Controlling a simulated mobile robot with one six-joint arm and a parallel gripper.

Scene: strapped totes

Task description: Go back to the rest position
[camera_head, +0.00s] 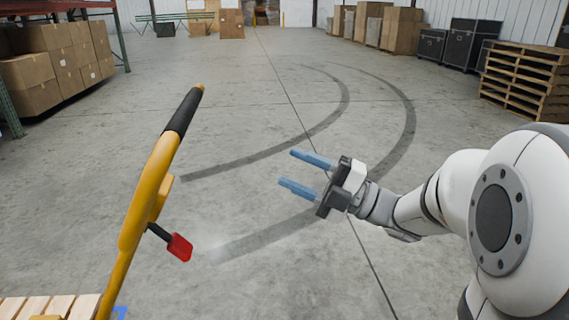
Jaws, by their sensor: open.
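My gripper (296,171) is at the centre of the head view, at the end of my white arm, which comes in from the right. Its two blue fingers point left and stand apart with nothing between them. Bare concrete floor shows beneath and around it. It touches nothing that I can see. No strapped tote shows in this view.
A yellow handle (144,205) with a black grip and a red pedal-like part (180,247) rises at the left. Wooden slats (50,306) lie at the bottom left. Boxes (62,62) stand back left, stacked pallets (525,77) back right. The middle floor is clear.

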